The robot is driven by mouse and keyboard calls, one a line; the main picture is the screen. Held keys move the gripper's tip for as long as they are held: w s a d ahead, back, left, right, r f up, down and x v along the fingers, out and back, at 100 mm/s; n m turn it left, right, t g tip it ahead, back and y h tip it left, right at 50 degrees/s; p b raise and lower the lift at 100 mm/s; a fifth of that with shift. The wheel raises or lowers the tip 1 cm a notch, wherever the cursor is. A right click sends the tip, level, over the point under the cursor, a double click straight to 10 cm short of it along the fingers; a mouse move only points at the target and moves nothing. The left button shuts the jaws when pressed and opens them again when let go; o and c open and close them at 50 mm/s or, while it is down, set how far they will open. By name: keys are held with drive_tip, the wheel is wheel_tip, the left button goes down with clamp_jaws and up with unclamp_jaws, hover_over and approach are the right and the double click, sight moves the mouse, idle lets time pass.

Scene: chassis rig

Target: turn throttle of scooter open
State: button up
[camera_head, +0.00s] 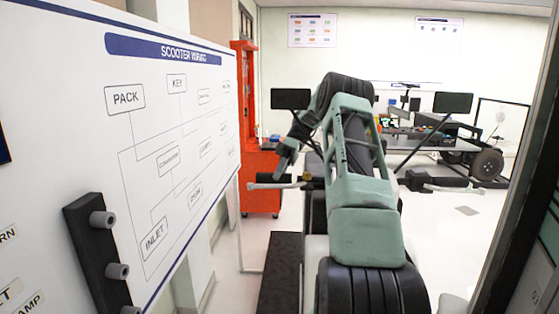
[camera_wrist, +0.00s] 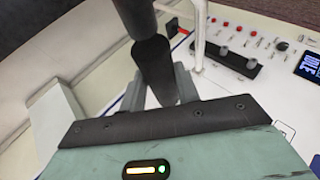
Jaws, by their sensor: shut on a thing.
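The scooter's handlebar shows in the head view with a dark grip at each end. The throttle grip (camera_head: 260,186) is taken to be the one at the picture's left. My gripper (camera_head: 281,174) reaches down onto it from above. In the wrist view the black throttle grip (camera_wrist: 154,68) runs between the two grey fingers of my gripper (camera_wrist: 160,88), which is shut on it. How far the throttle is turned cannot be told. The other grip (camera_head: 446,183) is free at the right. My arm hides much of the scooter's middle.
Dark mirrors stand above the bar at left (camera_head: 291,99) and right (camera_head: 453,102). A wiring board (camera_head: 190,125) fills the left side, with a black peg rack (camera_head: 92,250) at its lower edge. A red cabinet (camera_head: 262,170) and a bench (camera_head: 420,142) stand behind.

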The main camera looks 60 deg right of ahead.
drive_tip(key=shift+d+r+y+p, duration=0.1)
drive_tip(key=shift+y+p, duration=0.3)
drive_tip(key=shift+p, duration=0.35)
drive_tip(key=o, duration=1)
drive_tip(key=shift+c, duration=0.2)
drive_tip(key=shift+d, duration=0.1)
drive_tip(key=p+v, duration=0.5)
drive_tip(key=v, duration=0.2)
drive_tip(key=shift+w, duration=0.15)
